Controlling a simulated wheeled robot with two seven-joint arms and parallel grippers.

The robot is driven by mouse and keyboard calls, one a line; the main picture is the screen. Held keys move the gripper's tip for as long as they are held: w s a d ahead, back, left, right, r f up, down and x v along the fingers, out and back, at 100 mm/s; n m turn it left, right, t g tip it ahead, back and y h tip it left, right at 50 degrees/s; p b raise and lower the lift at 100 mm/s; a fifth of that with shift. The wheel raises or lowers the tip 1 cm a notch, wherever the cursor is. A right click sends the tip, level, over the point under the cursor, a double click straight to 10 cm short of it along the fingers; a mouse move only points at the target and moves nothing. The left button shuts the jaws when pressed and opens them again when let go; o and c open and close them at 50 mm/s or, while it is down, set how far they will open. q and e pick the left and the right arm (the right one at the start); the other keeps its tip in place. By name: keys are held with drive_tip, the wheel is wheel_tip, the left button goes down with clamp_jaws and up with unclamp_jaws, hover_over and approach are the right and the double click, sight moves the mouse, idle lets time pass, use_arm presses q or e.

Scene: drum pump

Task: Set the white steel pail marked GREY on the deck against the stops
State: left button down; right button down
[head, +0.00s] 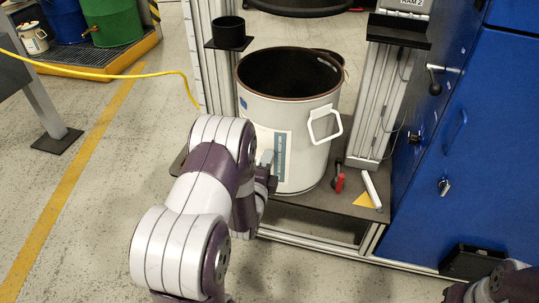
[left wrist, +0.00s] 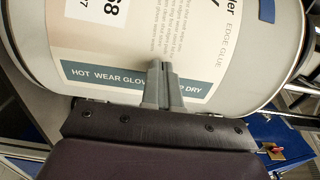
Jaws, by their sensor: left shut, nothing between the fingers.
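A large white steel pail (head: 290,110) stands upright and open-topped on the dark deck (head: 345,205). Its inside is dark, and a white handle hangs on its right side. Its label (left wrist: 110,45) fills much of the left wrist view, with "EDGE GLUE" and a blue warning strip; I cannot read GREY. My left gripper (head: 268,160) is at the pail's front, by the label. In the left wrist view its two fingers (left wrist: 161,66) are together, tips against or just before the label. Part of my right arm shows at the bottom right, its fingers out of sight. The pail's contact with any stops is hidden.
A red-handled clamp (head: 339,181) and a white bar on a yellow plate (head: 372,190) lie on the deck right of the pail. A black cup (head: 229,33) sits on a bracket behind left. Blue cabinets (head: 480,130) stand right. A yellow hose (head: 120,76) crosses the left side.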

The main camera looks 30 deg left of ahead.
idle(0.3)
use_arm(q)
drive_tip(key=b+x, duration=0.2)
drive_tip(key=x, duration=0.9)
drive_tip(key=shift+w+r, duration=0.2)
drive_tip(key=shift+w, duration=0.1)
